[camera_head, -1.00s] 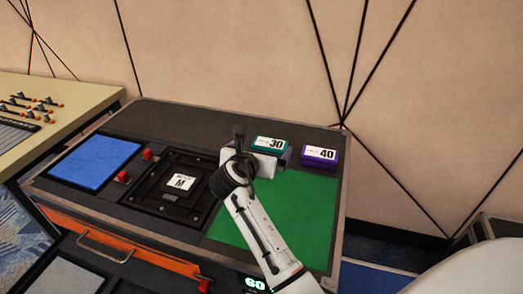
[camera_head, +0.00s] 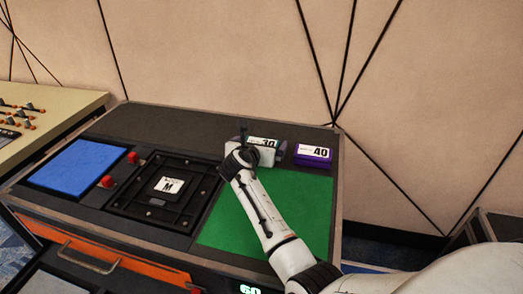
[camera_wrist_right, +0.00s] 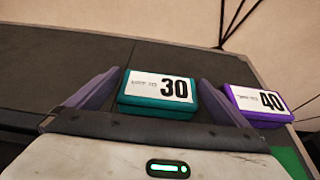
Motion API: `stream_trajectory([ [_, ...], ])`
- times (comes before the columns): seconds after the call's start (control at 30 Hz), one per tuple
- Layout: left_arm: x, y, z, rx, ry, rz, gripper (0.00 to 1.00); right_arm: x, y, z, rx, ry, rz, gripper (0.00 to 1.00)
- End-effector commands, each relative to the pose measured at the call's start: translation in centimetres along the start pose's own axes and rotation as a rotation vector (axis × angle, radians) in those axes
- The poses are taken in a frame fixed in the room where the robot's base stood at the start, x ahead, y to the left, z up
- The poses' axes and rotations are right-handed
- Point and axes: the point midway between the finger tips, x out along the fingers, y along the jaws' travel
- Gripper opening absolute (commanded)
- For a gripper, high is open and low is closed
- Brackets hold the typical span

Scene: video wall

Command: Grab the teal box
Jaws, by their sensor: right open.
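The teal box (camera_wrist_right: 157,108), with a white label reading 30, lies on the dark top of the console. In the right wrist view it sits between the two open fingers of my right gripper (camera_wrist_right: 158,92), with a small gap on each side. In the head view only part of the teal box's label (camera_head: 262,142) shows, as my right gripper (camera_head: 256,152) and wrist hide the rest. The left gripper does not show.
A purple box (camera_head: 313,155) labelled 40 lies just right of the teal box, close to my right finger. A green panel (camera_head: 300,210), a black plate marked M (camera_head: 140,195) and a blue panel (camera_head: 78,166) are on the console. A patterned wall stands behind.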

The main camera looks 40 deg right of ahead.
Motion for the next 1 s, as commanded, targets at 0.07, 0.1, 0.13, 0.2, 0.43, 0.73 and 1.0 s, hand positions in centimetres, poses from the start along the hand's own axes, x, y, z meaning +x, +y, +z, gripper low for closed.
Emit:
stream_trajectory([
  [0.07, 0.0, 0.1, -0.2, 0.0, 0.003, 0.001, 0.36, 0.1, 0.0, 0.0, 0.0, 0.0, 0.0, 1.0],
  [0.1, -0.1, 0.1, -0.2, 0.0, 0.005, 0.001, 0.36, 0.1, 0.0, 0.1, 0.0, 0.0, 0.0, 1.0],
  [0.13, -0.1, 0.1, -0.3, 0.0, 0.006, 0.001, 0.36, 0.1, 0.0, 0.1, 0.0, 0.0, 0.0, 1.0],
  [0.2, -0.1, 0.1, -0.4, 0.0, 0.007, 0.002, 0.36, 0.1, 0.0, 0.0, 0.0, 0.0, 0.0, 1.0],
  [0.43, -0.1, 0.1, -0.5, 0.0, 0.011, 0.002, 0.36, 0.1, 0.0, 0.0, 0.0, 0.0, 0.0, 0.63],
  [0.73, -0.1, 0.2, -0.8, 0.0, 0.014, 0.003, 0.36, -0.1, 0.1, 0.5, 0.002, -0.002, 0.001, 0.59],
  [1.0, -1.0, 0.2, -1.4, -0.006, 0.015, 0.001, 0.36, -2.0, 0.1, 5.2, 0.004, -0.006, 0.002, 0.59],
])
